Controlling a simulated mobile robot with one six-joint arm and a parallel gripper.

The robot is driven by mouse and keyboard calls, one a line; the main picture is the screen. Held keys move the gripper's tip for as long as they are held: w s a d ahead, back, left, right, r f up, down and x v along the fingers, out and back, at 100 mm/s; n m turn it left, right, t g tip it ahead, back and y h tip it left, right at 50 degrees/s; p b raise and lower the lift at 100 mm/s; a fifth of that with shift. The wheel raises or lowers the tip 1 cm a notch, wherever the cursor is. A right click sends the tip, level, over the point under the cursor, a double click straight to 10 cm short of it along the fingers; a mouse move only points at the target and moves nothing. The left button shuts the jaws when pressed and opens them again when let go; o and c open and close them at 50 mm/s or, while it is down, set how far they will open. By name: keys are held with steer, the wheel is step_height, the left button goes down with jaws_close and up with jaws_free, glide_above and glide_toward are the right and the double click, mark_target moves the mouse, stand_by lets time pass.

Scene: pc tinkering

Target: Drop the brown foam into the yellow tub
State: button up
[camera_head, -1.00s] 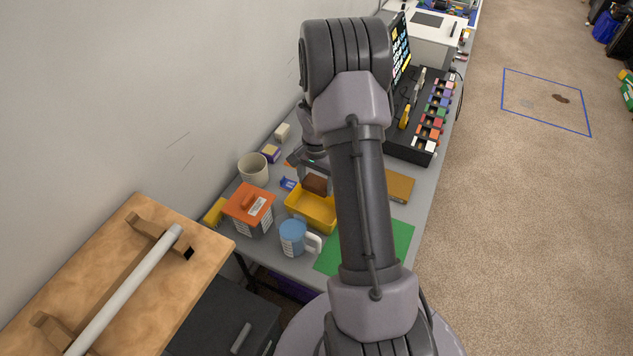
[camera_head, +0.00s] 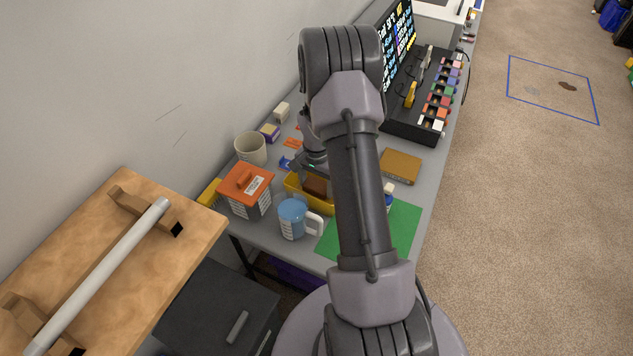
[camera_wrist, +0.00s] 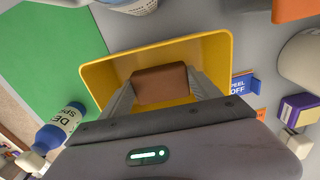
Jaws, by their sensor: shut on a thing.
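The brown foam (camera_wrist: 160,84) is a small brown block between the two fingers of my gripper (camera_wrist: 162,88) in the wrist view. My gripper is shut on it. The yellow tub (camera_wrist: 160,48) lies right behind the foam there, and the foam appears over or within its opening. In the head view the foam (camera_head: 317,187) shows at the tub (camera_head: 318,205), below my wrist. My arm hides the right part of the tub. I cannot tell whether the foam touches the tub's floor.
A blue mug (camera_head: 293,217) and an orange-lidded box (camera_head: 246,190) stand close left of the tub. A cream cup (camera_head: 251,148) stands behind them. A green mat (camera_head: 400,222) lies to the right, with a small bottle (camera_wrist: 58,128) at its edge. A brown box (camera_head: 400,165) lies farther back.

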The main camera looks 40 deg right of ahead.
steer(key=shift+f, duration=0.1)
steer(key=o, duration=1.9)
steer(key=shift+c, duration=0.2)
step_height(320, 180, up, 8)
steer(key=p, duration=0.5)
